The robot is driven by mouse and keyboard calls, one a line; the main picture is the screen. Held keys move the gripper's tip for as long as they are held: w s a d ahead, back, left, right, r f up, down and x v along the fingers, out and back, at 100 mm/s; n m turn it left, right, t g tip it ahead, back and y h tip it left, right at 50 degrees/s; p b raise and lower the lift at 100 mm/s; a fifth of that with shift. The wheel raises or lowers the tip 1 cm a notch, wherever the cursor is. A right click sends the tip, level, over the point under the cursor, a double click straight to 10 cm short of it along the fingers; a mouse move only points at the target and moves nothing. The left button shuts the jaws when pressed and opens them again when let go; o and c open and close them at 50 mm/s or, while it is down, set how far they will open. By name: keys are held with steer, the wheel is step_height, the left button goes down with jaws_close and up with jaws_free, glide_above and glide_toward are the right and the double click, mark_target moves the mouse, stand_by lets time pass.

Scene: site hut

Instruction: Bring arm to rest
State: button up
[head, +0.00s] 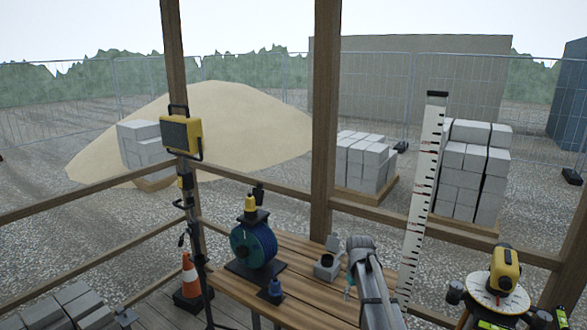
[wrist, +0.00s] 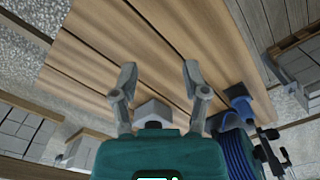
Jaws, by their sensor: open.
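My gripper (wrist: 160,82) shows in the wrist view with its two grey fingers spread apart and nothing between the tips. It is over the wooden table (wrist: 150,55), whose planks fill the view ahead of the fingers. A small light-grey box (wrist: 153,112) shows between the finger bases, partly hidden by the teal gripper body. In the head view my grey arm reaches over the right part of the table (head: 300,307). The gripper's fingers cannot be made out there.
A blue reel (head: 254,246) and a small blue item (head: 276,289) stand on the table. The open grey box (head: 327,266) is close left of my arm. A tall graduated staff (head: 423,190) and a yellow instrument (head: 505,268) stand to its right. Wooden posts and rails surround the table.

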steer(key=s+a+m, duration=0.2)
steer(key=s+m, duration=0.1)
steer(key=s, duration=1.9)
steer(key=shift+s+a, duration=0.2)
steer(key=shift+a, duration=0.1)
